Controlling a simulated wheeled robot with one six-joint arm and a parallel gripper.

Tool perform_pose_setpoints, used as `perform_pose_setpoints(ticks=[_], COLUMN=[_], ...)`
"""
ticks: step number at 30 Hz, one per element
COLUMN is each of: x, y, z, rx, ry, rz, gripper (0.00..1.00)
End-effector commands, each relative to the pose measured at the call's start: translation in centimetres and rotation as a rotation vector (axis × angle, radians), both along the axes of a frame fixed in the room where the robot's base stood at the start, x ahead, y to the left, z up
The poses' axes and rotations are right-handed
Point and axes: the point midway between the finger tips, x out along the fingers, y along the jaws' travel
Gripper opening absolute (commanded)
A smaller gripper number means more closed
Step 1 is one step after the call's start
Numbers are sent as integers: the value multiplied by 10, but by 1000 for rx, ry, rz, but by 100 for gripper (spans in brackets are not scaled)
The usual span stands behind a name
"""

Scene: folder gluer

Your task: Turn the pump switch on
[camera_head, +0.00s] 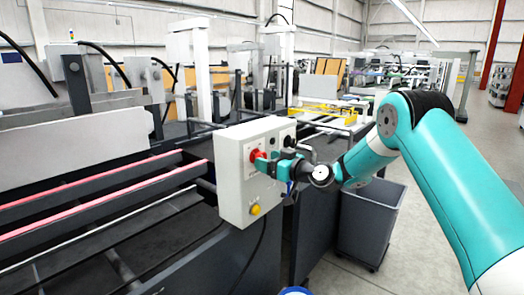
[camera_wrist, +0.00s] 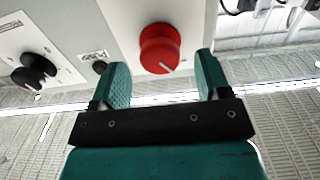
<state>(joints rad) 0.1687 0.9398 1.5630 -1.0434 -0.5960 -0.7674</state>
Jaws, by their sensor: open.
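A red rotary knob (camera_head: 257,154) sits on the front of a pale grey control box (camera_head: 232,184). In the wrist view the red knob (camera_wrist: 160,48) has a white pointer mark near its lower edge. My gripper (camera_head: 266,163) is at the box front, close to the knob. In the wrist view its two teal fingers (camera_wrist: 156,66) are apart, one on each side of the knob, with clear gaps. A small label (camera_wrist: 93,55) beside the knob is too small to read surely. I cannot tell which control is the pump switch.
A yellow button (camera_head: 255,209) is low on the box. Machine rails (camera_head: 100,193) lie to the left. A grey bin (camera_head: 370,225) stands behind my arm, with open floor to its right.

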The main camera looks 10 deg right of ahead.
Motion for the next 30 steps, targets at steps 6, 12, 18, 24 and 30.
perform_pose_setpoints(ticks=[6,12,18,24,30], x=[21,25,25,25,25], y=[15,18,18,18,17], z=[1,-1,-1,0,-1], rx=[-1,0,0,0,6], ry=[1,1,1,1,6], rz=[1,0,0,-1,0], gripper=[70,70,63,21,21])
